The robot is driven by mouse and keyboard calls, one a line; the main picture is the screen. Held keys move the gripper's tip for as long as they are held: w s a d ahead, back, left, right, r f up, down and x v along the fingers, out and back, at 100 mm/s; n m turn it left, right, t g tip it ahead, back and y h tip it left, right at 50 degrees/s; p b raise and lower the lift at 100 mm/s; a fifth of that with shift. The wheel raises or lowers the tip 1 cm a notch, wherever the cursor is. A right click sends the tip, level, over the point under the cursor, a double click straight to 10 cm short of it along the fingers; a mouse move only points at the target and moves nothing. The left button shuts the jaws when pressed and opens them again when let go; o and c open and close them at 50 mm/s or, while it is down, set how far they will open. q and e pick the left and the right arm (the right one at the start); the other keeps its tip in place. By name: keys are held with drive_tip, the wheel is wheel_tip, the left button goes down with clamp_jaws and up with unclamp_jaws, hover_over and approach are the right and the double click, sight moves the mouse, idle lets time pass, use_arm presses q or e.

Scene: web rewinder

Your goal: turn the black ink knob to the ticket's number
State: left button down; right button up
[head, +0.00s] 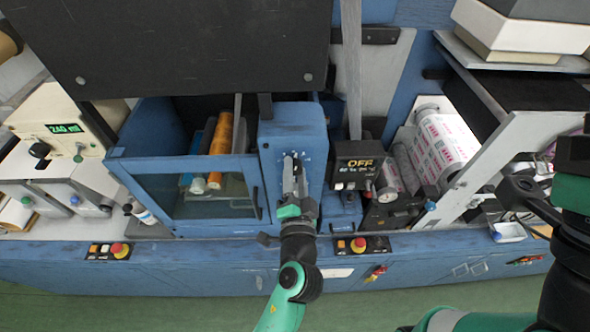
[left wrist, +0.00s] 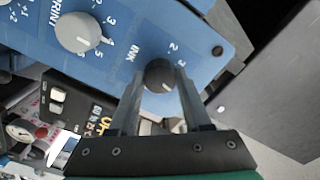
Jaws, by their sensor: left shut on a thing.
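The black ink knob (left wrist: 159,73) sits on the blue panel under the word INK in the left wrist view. The numbers 2 and 3 show beside it; fingers and knob hide the rest of its scale. A light mark shows near the knob's lower edge, but I cannot tell which number it meets. My left gripper (left wrist: 157,84) is shut on the knob, one finger on each side. In the head view my left gripper (head: 294,178) reaches the blue panel and hides the knob. I cannot make out a ticket with a readable number.
A grey PRINT knob (left wrist: 78,32) is close by on the same panel. A display reading OFF (head: 360,163) stands right of the panel. A glazed cabinet (head: 208,207) is on the left, a printed roll (head: 440,148) on the right. Red buttons (head: 358,244) sit along the front ledge.

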use_arm(q)
drive_tip(key=m+p, duration=0.1)
drive_tip(key=m, duration=0.4)
drive_tip(key=shift+m, duration=0.4)
idle(0.3)
drive_tip(key=shift+c, duration=1.7)
unclamp_jaws()
drive_tip(key=shift+s, duration=0.1)
drive_tip(key=s, duration=1.1)
drive_tip(key=shift+s+d, duration=0.2)
drive_tip(key=shift+s, duration=0.05)
drive_tip(key=shift+p, duration=0.3)
